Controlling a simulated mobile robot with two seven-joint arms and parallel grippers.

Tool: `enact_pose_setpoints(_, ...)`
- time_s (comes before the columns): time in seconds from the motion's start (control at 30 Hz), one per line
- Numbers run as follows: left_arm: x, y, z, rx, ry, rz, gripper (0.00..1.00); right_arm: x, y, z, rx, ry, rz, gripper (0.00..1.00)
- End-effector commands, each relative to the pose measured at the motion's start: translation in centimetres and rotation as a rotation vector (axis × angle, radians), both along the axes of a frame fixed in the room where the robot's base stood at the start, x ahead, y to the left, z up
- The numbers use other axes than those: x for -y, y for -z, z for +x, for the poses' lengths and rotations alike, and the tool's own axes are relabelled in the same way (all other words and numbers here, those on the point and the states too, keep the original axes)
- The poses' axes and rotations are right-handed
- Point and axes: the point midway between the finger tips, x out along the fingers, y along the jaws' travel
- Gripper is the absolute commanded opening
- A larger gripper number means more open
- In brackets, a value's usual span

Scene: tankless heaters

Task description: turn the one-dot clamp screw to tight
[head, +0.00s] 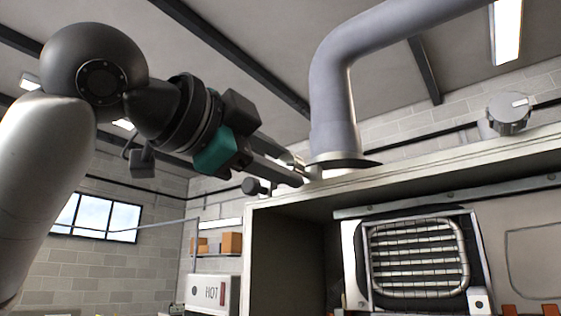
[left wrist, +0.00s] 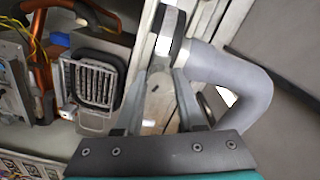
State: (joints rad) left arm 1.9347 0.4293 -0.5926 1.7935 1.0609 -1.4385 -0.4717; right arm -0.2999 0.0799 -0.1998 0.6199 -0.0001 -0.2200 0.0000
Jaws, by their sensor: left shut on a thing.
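My left gripper (head: 303,173) reaches in from the left, with its fingers at the heater cabinet's top edge, just left of the grey flue pipe's base. It is shut on a small part there, apparently a clamp screw; the fingers mostly hide it. No dots or tight mark can be read. In the left wrist view the two fingers (left wrist: 167,77) run close together towards the tips, with a pale shape between them further back. The flue pipe (head: 334,100) rises beside the fingers, and it shows at the right in the left wrist view (left wrist: 232,78). My right gripper is not in view.
The open cabinet (head: 270,230) holds a ribbed heater unit (head: 420,255). A grey round knob (head: 508,113) stands on top at the far right. A "HOT" box (head: 212,292) is at lower left.

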Motion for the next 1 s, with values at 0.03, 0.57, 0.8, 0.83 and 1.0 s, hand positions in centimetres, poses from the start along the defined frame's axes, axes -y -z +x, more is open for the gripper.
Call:
enact_pose_setpoints(0.03, 0.0, 0.0, -0.1, 0.003, 0.001, 0.001, 0.00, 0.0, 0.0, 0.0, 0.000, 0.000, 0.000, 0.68)
enact_pose_setpoints(0.57, 0.0, 0.0, 0.0, 0.000, 0.001, 0.000, 0.68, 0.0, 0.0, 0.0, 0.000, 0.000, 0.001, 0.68)
enact_pose_setpoints(0.8, 0.0, 0.0, 0.0, -0.001, 0.000, -0.001, 0.69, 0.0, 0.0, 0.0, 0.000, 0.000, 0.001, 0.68)
enact_pose_setpoints(0.83, -0.1, 0.0, -0.1, -0.001, 0.000, -0.001, 0.69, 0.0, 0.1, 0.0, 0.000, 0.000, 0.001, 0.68)
enact_pose_setpoints(1.0, -1.0, 0.0, -1.4, 0.003, -0.001, -0.002, 0.69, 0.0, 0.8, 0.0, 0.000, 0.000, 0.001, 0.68)
